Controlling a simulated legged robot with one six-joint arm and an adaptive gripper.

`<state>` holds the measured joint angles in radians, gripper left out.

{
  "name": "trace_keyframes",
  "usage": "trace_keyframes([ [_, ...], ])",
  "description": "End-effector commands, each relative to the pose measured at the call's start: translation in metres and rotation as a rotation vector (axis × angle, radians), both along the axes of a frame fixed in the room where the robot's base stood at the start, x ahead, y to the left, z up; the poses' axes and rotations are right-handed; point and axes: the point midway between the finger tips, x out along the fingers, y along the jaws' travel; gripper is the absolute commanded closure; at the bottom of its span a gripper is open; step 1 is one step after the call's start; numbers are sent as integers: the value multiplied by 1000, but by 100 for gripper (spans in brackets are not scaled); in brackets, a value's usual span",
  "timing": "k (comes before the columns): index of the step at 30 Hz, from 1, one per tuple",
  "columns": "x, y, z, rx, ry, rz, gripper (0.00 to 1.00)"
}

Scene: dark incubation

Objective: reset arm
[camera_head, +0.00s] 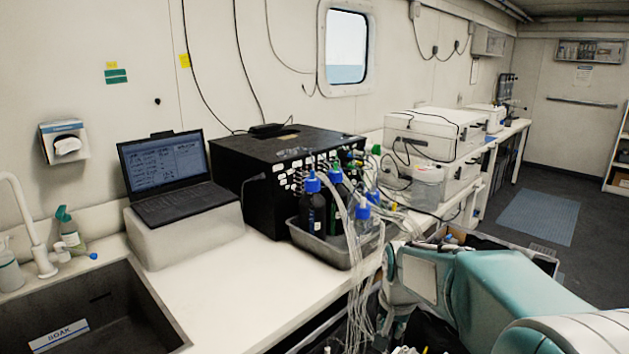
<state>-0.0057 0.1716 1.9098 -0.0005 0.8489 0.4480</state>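My arm (500,290), teal and white, reaches in from the lower right corner. It lies in front of the bench, low and to the right of the grey tub with bottles. Its far end is near the hanging clear tubes, and I cannot make out my gripper's fingers there. Whether anything is held cannot be seen.
A white bench (225,290) carries a laptop (172,178), a black box (262,165) and a grey tub (332,250) of blue-capped bottles. Clear tubes (358,300) hang off its front edge near my arm. A sink (85,315) is at left. Floor is open at the right.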

Motion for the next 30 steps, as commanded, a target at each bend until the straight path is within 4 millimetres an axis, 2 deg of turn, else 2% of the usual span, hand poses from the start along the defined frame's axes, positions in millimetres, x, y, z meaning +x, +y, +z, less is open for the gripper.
trace_keyframes([
  [1,-11,0,12,-4,-17,18,65],
  [6,-46,-1,38,-20,-59,82,65],
  [15,-112,-2,70,-54,-133,192,65],
  [21,-156,-2,80,-83,-180,266,65],
  [30,-217,-3,80,-131,-249,371,65],
])
